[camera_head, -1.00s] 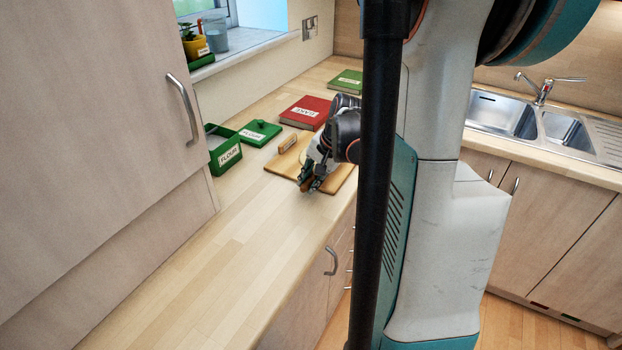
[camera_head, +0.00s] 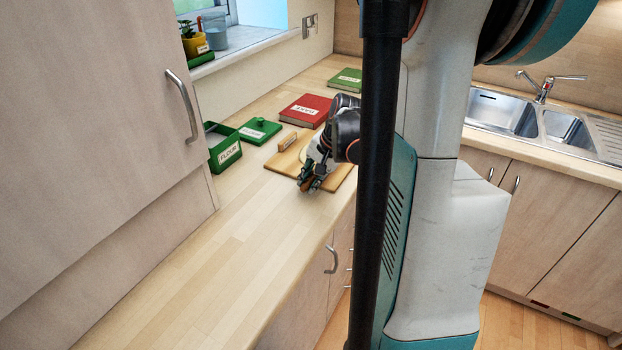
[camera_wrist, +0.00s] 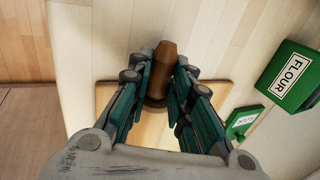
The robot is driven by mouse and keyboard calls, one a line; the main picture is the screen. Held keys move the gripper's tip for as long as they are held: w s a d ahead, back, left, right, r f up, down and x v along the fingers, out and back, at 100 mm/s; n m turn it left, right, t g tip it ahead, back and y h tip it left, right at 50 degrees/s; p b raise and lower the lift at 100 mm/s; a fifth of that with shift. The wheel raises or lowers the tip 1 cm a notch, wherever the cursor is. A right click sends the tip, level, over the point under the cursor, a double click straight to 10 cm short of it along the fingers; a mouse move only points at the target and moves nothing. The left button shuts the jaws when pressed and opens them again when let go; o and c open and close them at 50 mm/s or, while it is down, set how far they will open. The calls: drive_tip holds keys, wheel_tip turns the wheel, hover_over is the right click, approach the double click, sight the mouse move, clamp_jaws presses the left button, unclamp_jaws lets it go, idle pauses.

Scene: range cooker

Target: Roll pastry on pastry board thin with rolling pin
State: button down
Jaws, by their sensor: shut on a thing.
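The wooden pastry board (camera_head: 343,182) lies on the worktop, partly covered by my arm; part of it also shows in the wrist view (camera_wrist: 149,132). A sliver of pale pastry (camera_head: 303,155) shows on the board beside my gripper; the rest is hidden. My gripper (camera_head: 309,184) is low over the board's near edge. In the wrist view my gripper (camera_wrist: 162,72) is shut on a brown wooden rolling pin (camera_wrist: 160,63), whose rounded end sticks out between the fingers. Whether the pin touches the pastry cannot be told.
A small brown labelled piece (camera_head: 288,142) stands at the board's left edge. An open green flour box (camera_head: 224,151), its green lid (camera_head: 260,131), a red book (camera_head: 304,111) and a green book (camera_head: 346,79) lie behind. The near worktop is clear. A sink (camera_head: 500,113) is at right.

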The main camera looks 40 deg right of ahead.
drive_tip(key=shift+f, duration=0.35)
idle(0.3)
